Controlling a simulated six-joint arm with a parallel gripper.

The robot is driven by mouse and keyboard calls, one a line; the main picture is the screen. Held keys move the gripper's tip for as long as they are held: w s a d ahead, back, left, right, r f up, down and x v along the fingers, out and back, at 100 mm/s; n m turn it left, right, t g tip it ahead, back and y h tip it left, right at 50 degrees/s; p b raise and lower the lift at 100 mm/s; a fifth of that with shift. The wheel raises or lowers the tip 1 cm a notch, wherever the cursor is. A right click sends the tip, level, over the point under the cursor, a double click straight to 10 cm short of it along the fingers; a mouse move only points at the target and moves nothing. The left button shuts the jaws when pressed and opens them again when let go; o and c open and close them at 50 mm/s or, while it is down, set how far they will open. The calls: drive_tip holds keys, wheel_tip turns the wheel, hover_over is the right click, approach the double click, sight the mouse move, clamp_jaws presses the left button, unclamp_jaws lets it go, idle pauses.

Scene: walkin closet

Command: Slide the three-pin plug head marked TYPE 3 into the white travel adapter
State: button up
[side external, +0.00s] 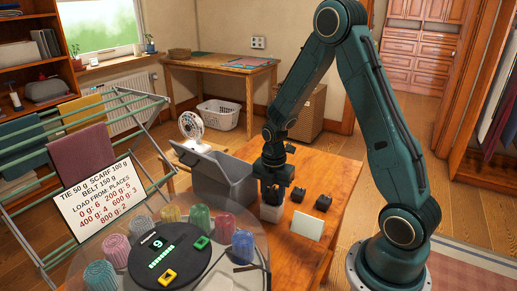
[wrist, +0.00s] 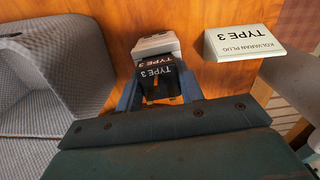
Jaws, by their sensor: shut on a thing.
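The white travel adapter (side external: 271,211) stands on the wooden table directly below my gripper (side external: 272,190). In the wrist view the adapter (wrist: 156,43) shows just beyond my fingertips. My gripper (wrist: 158,88) is shut on a black plug head (wrist: 155,70) with upside-down TYPE 3 lettering. The plug head is against or very near the adapter; I cannot tell whether it is seated in it. Its pins are hidden. Two other black plug heads, one nearer (side external: 299,194) and one farther right (side external: 323,202), lie on the table. A white card (wrist: 243,42) reads KOLVARIAN PLUG TYPE 3.
A grey open bin (side external: 236,183) stands close on the left of my gripper. The card (side external: 307,226) stands at the table's front right. Bare wood (side external: 330,172) lies behind the loose plugs.

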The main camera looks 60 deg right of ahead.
drive_tip(key=shift+s+f, duration=0.1)
drive_tip(key=shift+f, duration=0.2)
idle(0.9)
drive_tip(key=o, duration=1.5)
drive_tip(key=shift+r, duration=0.1)
drive_tip(key=shift+r, duration=4)
drive_tip(key=shift+r, duration=0.15)
